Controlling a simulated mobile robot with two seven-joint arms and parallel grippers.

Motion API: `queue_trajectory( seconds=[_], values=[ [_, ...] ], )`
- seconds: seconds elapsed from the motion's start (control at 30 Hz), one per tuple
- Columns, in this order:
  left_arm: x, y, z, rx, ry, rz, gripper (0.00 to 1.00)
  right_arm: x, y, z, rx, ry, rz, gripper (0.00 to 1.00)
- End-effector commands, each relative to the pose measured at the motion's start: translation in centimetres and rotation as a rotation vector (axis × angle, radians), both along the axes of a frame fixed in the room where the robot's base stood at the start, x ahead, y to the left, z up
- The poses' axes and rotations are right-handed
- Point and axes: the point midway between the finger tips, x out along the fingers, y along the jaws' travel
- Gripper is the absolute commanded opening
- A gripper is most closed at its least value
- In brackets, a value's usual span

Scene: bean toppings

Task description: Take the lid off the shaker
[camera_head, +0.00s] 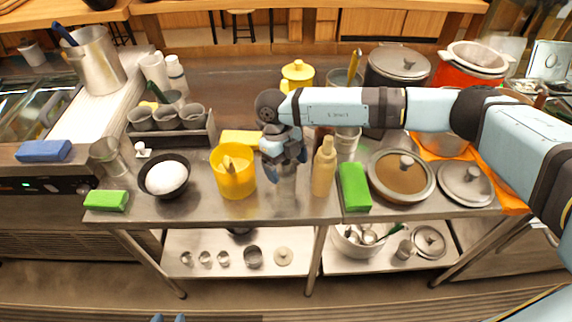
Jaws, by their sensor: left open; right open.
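The grey, metal-looking shaker (286,187) appears to stand upright on the steel counter, between a yellow container and a tan squeeze bottle. My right gripper (286,163) is open and comes down over its top. The gripper hides the shaker's upper part, so I cannot make out the lid or tell whether the fingers touch it. My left gripper (169,318) is open and empty at the bottom edge; only its fingertips show, well away from the shaker.
The yellow container (235,181) is close left of the shaker; the tan bottle (324,168) is close right. A black bowl (165,187) with a white mound, green blocks (354,187) and lidded pots (401,174) crowd the counter. Its front strip is mostly clear.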

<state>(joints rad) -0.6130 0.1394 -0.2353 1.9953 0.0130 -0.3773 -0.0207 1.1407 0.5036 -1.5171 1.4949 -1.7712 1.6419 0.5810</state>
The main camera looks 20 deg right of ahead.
Motion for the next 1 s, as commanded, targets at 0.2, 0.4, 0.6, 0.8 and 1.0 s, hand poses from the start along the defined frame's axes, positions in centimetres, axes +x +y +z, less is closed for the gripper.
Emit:
queue_trajectory(
  seconds=[0.2,0.4,0.6,0.8,1.0],
  values=[
    [0.0,0.0,0.3,-0.001,-0.003,0.0,0.43,-0.2,-0.1,-0.9,0.0,-0.001,0.0,0.92],
    [0.0,0.0,0.1,0.0,0.001,0.0,0.43,-0.2,-0.1,-0.9,0.0,-0.001,0.0,0.64],
    [-0.1,0.0,-0.2,0.001,0.006,0.0,0.43,-0.2,0.0,-0.9,0.0,-0.001,0.0,0.54],
    [-0.2,0.0,-0.2,0.002,0.007,0.0,0.43,-0.2,0.0,-0.8,0.001,-0.002,0.001,0.54],
    [-0.1,0.0,-0.3,0.001,0.005,0.0,0.43,-0.2,0.0,0.6,0.002,-0.003,0.001,0.54]
  ],
)
